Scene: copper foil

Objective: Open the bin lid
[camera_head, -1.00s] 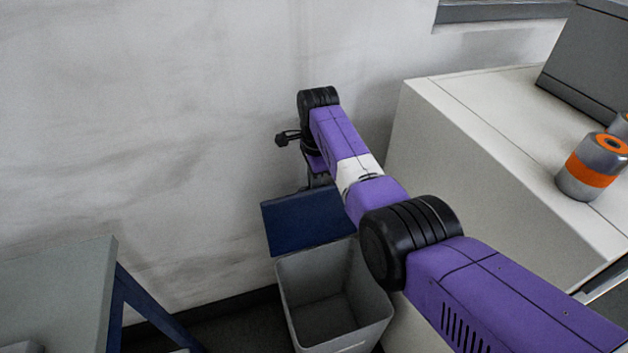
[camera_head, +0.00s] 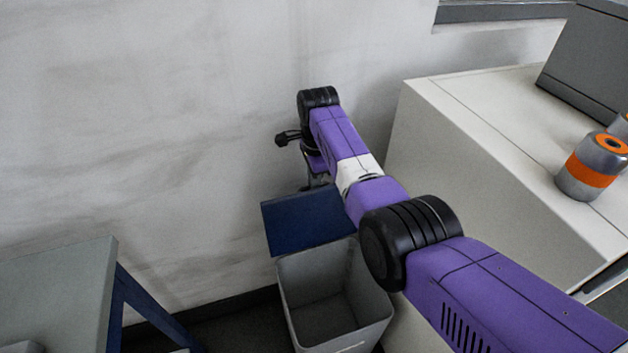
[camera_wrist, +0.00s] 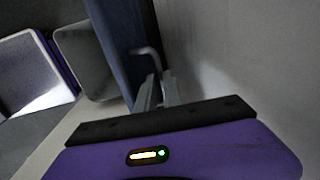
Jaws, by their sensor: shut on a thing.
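The grey bin (camera_head: 372,299) stands on the floor by the wall, with its top open and its inside visible and empty. Its dark blue lid (camera_head: 305,222) is raised at the back, tilted up toward the wall. In the wrist view, the lid (camera_wrist: 122,42) is a blue panel beside my fingers, and the bin (camera_wrist: 84,62) is to its left. My gripper (camera_wrist: 160,92) is shut on the bent metal lid handle (camera_wrist: 148,54). In the head view, my arm hides most of the gripper behind the lid's upper edge.
A white cabinet (camera_head: 480,150) stands close to the right of the bin, bearing a grey and orange canister (camera_head: 590,168). A grey-topped table (camera_head: 60,290) with blue legs is at the lower left. The wall (camera_head: 150,130) is close behind the lid and gripper.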

